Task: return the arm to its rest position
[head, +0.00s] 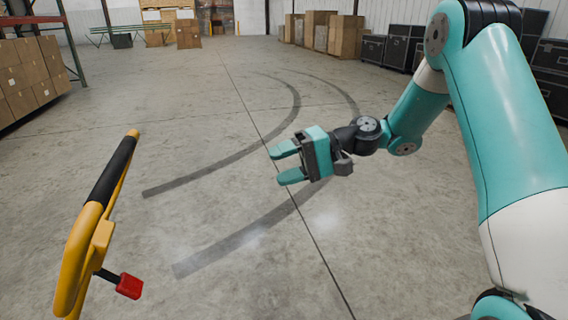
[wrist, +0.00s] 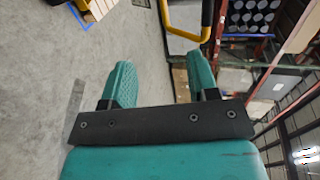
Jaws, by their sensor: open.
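My gripper (head: 281,164) is at the middle of the head view, held out over bare floor at the end of my teal arm. Its two teal fingers point left and stand apart, with nothing between them. In the wrist view the same fingers (wrist: 160,84) are spread and empty, with floor and distant shelving beyond them. No tote shows in either view.
A yellow handle with a black grip (head: 112,172) and a red piece (head: 129,286) is at the lower left, apart from my gripper. Cartons (head: 30,77) stand at left, more boxes (head: 345,36) and black cases (head: 403,46) at back right. The middle floor (head: 200,110) is clear.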

